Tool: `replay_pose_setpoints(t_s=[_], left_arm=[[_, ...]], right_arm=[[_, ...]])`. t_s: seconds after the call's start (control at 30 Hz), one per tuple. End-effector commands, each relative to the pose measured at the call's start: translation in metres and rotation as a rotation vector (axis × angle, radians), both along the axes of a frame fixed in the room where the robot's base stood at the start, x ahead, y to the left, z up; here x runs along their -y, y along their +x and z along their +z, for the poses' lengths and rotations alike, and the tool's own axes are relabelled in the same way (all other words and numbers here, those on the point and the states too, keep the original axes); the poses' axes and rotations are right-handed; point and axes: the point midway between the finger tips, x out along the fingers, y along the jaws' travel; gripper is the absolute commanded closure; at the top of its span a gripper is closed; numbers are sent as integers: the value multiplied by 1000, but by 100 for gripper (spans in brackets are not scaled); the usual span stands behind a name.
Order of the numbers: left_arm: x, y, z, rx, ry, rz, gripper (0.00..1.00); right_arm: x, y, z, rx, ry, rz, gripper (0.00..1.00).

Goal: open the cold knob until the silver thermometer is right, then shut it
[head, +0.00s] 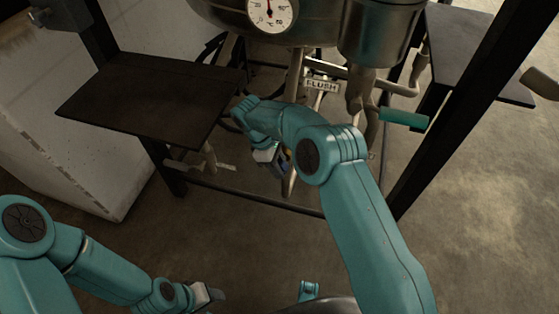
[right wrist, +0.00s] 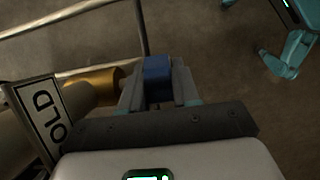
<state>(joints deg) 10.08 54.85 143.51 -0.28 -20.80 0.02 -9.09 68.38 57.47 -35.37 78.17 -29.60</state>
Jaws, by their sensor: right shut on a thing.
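The blue cold knob (right wrist: 157,78) sits between the fingers of my right gripper (right wrist: 160,92), which is shut on it. It is on a brass valve body (right wrist: 92,90) beside a sign (right wrist: 42,115) whose visible letters read "OLD". In the head view my right gripper (head: 270,160) is below the vessel, partly hidden by my arm.
A "FLUSH" sign (head: 321,85) and a teal-handled lever (head: 403,118) are right of the vertical pipe. A dark shelf (head: 150,98) stands at left, with black frame posts around. A second silver vessel (head: 378,35) hangs at right. Open floor lies in front.

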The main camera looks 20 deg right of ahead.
Motion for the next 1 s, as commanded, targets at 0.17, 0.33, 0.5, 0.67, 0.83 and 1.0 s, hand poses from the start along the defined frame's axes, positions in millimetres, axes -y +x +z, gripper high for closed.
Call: replay_pose_setpoints(t_s=[0.17,0.33,0.5,0.67,0.83,1.0], left_arm=[[0,0,3,0,0,0,49],[0,0,3,0,0,0,49],[0,0,3,0,0,0,49],[0,0,3,0,0,0,49],[0,0,3,0,0,0,49],[0,0,3,0,0,0,49]], right_arm=[[-1,0,-1,-45,-67,0,100],[-1,1,0,-68,-103,0,100],[-1,0,0,-77,-114,0,100],[-1,0,0,-78,-114,0,100],[-1,0,0,-78,-113,1,60],[-1,1,0,-77,-113,0,49]])
